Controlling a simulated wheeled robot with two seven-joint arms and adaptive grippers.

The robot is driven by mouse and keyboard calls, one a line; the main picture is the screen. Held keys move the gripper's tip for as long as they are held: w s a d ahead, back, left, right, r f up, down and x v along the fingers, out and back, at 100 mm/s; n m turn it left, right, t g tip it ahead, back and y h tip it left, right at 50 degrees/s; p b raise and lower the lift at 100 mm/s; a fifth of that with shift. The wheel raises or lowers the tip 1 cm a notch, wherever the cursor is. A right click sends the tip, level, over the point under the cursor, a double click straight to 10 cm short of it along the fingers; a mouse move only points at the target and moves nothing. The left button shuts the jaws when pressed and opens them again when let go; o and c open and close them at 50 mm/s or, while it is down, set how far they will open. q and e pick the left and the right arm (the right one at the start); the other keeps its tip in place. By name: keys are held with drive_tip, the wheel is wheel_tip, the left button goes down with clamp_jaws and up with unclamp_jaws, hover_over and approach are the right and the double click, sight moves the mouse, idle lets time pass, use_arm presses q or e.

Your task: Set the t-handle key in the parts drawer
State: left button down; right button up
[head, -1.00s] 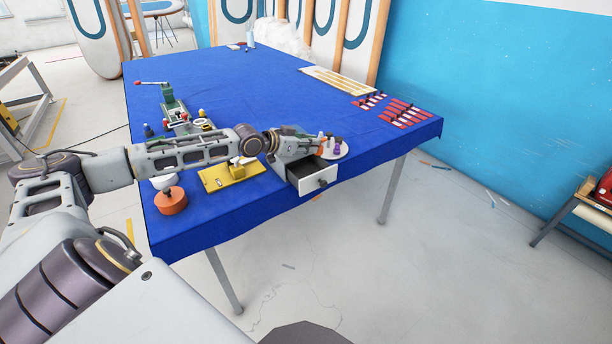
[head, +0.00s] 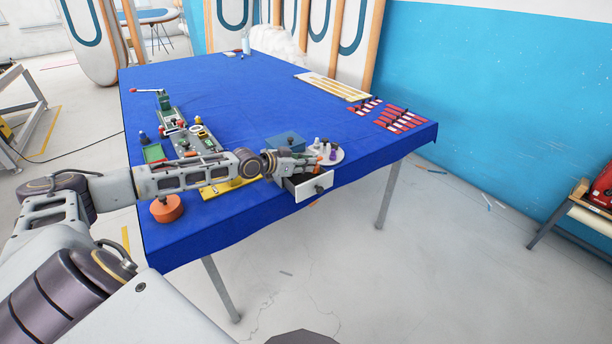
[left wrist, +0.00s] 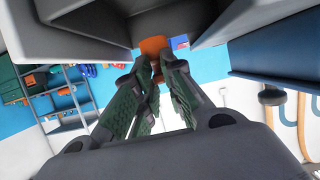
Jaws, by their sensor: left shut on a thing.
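The parts drawer (head: 312,192) is pulled open at the table's front edge, with a white front and a dark knob. Its blue-topped cabinet (head: 285,141) stands behind it. My left gripper (head: 308,165) is over the open drawer. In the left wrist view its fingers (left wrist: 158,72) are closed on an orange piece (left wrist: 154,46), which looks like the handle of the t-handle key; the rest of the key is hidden. Grey drawer or cabinet walls (left wrist: 85,12) lie close to the fingertips. My right gripper is not in view.
An orange round pot (head: 166,208), a yellow block (head: 238,184) and a green-and-grey fixture (head: 172,118) are to the left. Red-and-white strips (head: 402,120) lie at the right. The table's middle is clear.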

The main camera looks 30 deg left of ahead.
use_arm(q)
drive_tip(key=shift+f, duration=0.55)
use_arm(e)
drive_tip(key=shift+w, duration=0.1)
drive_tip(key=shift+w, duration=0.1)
use_arm(q)
drive_tip(key=shift+f, duration=1.95)
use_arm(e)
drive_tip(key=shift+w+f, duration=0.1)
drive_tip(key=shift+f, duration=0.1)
use_arm(q)
drive_tip(key=shift+f+b, duration=0.2)
drive_tip(key=shift+b, duration=0.25)
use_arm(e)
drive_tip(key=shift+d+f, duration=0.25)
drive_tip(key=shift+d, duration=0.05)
